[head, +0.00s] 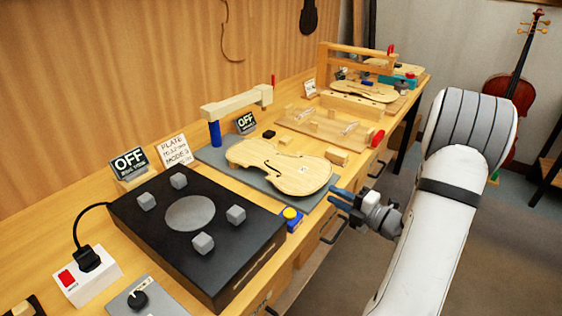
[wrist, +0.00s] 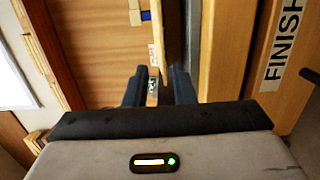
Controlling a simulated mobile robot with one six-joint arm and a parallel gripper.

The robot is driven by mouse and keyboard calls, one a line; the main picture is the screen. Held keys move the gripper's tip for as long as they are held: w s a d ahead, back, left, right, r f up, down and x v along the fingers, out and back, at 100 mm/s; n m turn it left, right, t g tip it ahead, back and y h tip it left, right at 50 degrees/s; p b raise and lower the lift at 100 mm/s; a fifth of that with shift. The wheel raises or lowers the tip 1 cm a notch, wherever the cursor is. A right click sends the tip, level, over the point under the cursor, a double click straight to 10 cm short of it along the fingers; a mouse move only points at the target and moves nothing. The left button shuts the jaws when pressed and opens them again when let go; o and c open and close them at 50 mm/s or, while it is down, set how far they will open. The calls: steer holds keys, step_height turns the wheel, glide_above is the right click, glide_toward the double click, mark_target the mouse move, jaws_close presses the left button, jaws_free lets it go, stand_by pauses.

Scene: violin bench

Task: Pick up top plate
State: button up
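The top plate (head: 285,166), a pale wooden violin plate with dark f-holes and a small label, lies flat on a grey mat (head: 218,156) on the bench. My gripper (head: 338,199) is at the bench's front edge, just right of the plate's wide end and apart from it. In the wrist view, my gripper (wrist: 159,82) shows two dark fingers with a gap between them. It is open, with nothing visibly held.
A black fixture (head: 195,235) with grey blocks stands nearer. A blue box with a yellow button (head: 291,215) sits close to my gripper. A wooden arch (head: 236,103) stands behind the mat. Another violin plate (head: 363,91) lies farther along. A drawer front reads FINISH (wrist: 281,48).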

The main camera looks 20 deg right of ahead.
mark_target(315, 184)
steer(key=p+x, duration=0.1)
steer(key=x, duration=0.5)
steer(key=shift+w, duration=0.5)
steer(key=shift+c, duration=0.2)
jaws_close()
